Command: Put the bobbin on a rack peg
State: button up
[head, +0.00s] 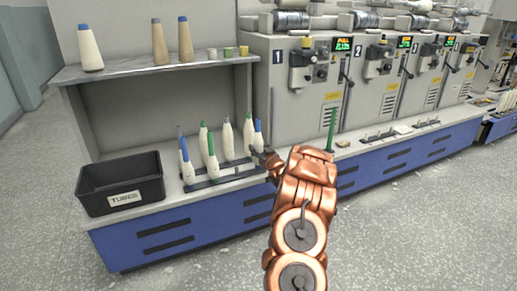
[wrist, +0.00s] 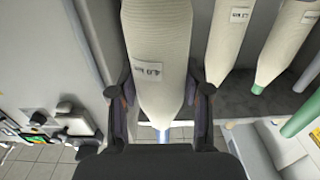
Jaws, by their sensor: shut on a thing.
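My gripper (head: 264,158) is at the right end of a dark rack tray (head: 228,180) on the worktop. In the wrist view my gripper (wrist: 160,103) has a finger on each side of a pale, cone-shaped bobbin (wrist: 158,50) and is shut on it. This bobbin has a label and a blue tip. In the head view the blue-tipped bobbin (head: 258,137) looks upright, its lower part hidden by my gripper. I cannot tell whether its base touches the tray. Several other pale bobbins with blue, green or grey tips stand upright on the tray, such as a green-tipped one (head: 212,160).
A black bin marked TUBES (head: 122,184) stands left of the tray. A shelf (head: 150,70) above holds cones and small spools. A green tube (head: 331,130) stands upright to the right, before grey machines (head: 300,110). Open floor lies in front.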

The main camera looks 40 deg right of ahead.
jog(key=shift+f, duration=0.5)
jog(key=o, duration=0.9)
jog(key=p+v, duration=0.1)
jog(key=v, duration=1)
dwell(0.5)
dwell(0.5)
